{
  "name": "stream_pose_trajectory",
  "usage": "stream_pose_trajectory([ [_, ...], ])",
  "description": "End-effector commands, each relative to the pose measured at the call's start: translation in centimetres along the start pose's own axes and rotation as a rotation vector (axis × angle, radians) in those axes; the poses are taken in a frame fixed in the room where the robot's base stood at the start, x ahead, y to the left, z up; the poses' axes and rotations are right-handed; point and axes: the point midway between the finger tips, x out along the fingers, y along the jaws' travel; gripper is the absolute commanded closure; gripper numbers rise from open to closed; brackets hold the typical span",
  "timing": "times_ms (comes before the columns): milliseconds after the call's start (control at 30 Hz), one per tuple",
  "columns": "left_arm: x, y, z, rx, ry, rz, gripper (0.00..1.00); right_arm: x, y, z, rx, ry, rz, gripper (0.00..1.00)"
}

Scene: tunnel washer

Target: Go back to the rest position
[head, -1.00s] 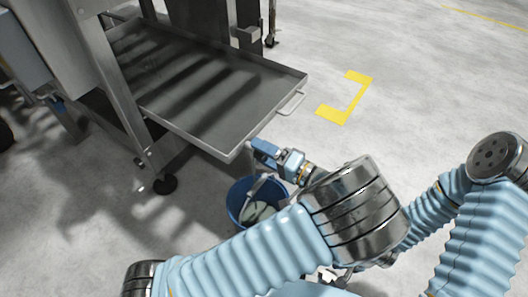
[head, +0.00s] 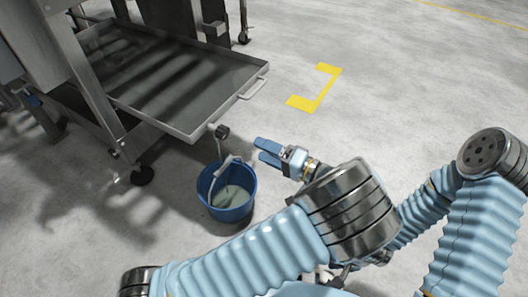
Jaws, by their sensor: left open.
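My left gripper (head: 263,151) is open and empty, its two blue fingers pointing left. It is in the air to the right of the drain valve (head: 220,131) and apart from it. The valve sits at the near corner of the grey metal tray (head: 192,139). A blue bucket (head: 232,213) stands on the floor below the valve, holding murky grey-green liquid. Its pale handle (head: 225,166) shows at the rim, clear of my gripper.
The washer's metal frame and legs (head: 88,82) stand at upper left, with a caster (head: 142,176) near the bucket. A pull handle (head: 254,88) sticks out from the tray's right side. Yellow floor marking (head: 318,92) lies beyond. The concrete floor to the right is clear.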

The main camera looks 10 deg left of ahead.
Motion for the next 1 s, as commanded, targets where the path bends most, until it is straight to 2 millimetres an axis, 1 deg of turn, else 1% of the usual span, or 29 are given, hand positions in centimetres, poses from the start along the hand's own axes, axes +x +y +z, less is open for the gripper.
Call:
stream_pose_trajectory([
  [533, 0.0, 0.0, 0.0, 0.001, -0.001, 0.001, 0.31, 0.0, 0.0, 0.0, -0.001, 0.0, 0.0, 0.62],
  [600, 0.4, 0.5, 0.3, 0.017, -0.013, 0.016, 0.31, 0.0, 0.0, 0.0, -0.001, 0.0, 0.0, 0.62],
  [667, 1.2, 1.7, 1.0, 0.057, -0.04, 0.054, 0.31, 0.0, 0.0, 0.0, -0.001, 0.0, 0.0, 0.62],
  [767, 3.4, 5.7, 3.9, 0.179, -0.135, 0.197, 0.31, 0.0, 0.0, 0.0, -0.001, 0.0, 0.0, 0.62],
  [800, 4.3, 7.8, 5.8, 0.241, -0.188, 0.284, 0.31, 0.0, 0.0, 0.0, -0.001, 0.0, 0.0, 0.62],
  [867, 5.3, 11.4, 9.3, 0.338, -0.278, 0.45, 0.31, 0.0, 0.0, 0.0, -0.001, 0.0, 0.0, 0.62],
  [900, 5.5, 13.8, 11.9, 0.396, -0.342, 0.58, 0.31, 0.0, 0.0, 0.0, -0.001, 0.0, 0.0, 0.62],
  [933, 5.3, 15.5, 14.0, 0.432, -0.39, 0.686, 0.31, 0.0, 0.0, 0.0, -0.001, 0.0, 0.0, 0.62],
  [967, 4.8, 17.1, 16.1, 0.459, -0.436, 0.798, 0.31, 0.0, 0.0, 0.0, -0.001, 0.0, 0.0, 0.62],
  [1000, 3.7, 19.1, 18.8, 0.477, -0.497, 0.964, 0.31, 0.0, 0.0, 0.0, -0.001, 0.0, 0.0, 0.62],
])
